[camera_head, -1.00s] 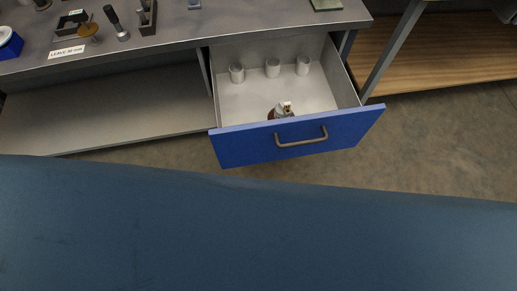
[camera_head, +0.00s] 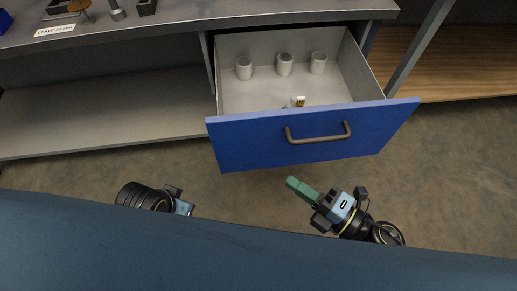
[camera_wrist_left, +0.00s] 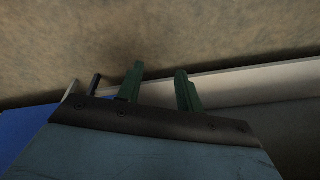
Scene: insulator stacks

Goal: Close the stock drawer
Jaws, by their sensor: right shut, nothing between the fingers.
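The stock drawer (camera_head: 235,146) is pulled out from under the bench, with its blue front facing me and a brown bar handle (camera_head: 318,138) on it. My right gripper (camera_head: 291,183) is shut and empty, its green fingers just below and in front of the drawer front, apart from the handle. My left gripper (camera_wrist_left: 159,72) is open and empty in the left wrist view, with a blue panel (camera_wrist_left: 30,132) at lower left. In the head view the left wrist shows below the drawer's left side; its fingers are not clear there.
Inside the drawer stand three pale cups (camera_head: 285,64) and a small item with a white and yellow top (camera_head: 298,101), partly hidden by the front. The grey bench top (camera_head: 190,15) is above. A low shelf (camera_head: 110,108) is at left, a wooden shelf (camera_head: 470,75) at right.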

